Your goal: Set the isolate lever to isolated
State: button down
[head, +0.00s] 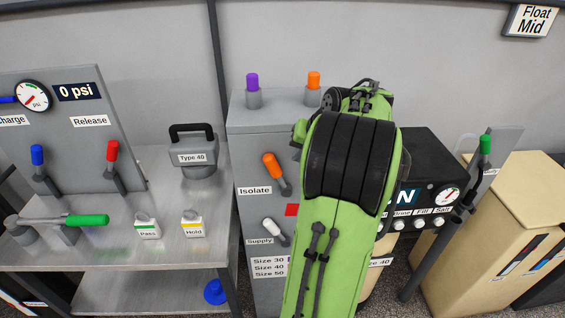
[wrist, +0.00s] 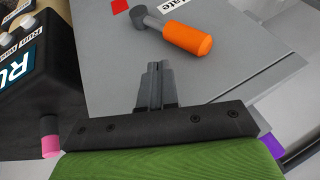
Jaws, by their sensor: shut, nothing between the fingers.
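The isolate lever (head: 271,165) has an orange grip and a grey arm on the front of the grey cabinet, above the "Isolate" label (head: 255,191). Its grip tilts up and to the left from its pivot in the head view. In the wrist view the lever (wrist: 187,38) lies beyond the fingertips, its grip to the right of its pivot. My gripper (wrist: 155,72) is shut and empty, pointing toward the cabinet panel, with a gap in the picture between it and the lever. In the head view my green arm hides the gripper.
A white supply lever (head: 275,232) sits below on the same cabinet. A red square (head: 292,210) is beside the isolate lever. Purple (head: 252,82) and orange (head: 313,80) knobs stand on the cabinet top. A black unit (head: 425,160) stands to the right, a metal bench (head: 160,250) to the left.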

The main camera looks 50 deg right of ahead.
aim_at(273, 162)
jog(key=shift+w+a+f, duration=0.25)
jog(key=shift+w+f, duration=0.1)
jog(key=shift+w, duration=0.3)
jog(key=shift+w+a+f, duration=0.25)
jog(key=shift+w+f, duration=0.15)
jog(key=shift+w, duration=0.3)
jog(key=shift+w+a+f, duration=0.25)
jog(key=shift+w+f, duration=0.1)
jog(key=shift+w, duration=0.3)
jog(key=shift+w+a+f, duration=0.1)
jog(key=shift+w+a, duration=0.55)
jog(key=shift+w, duration=0.05)
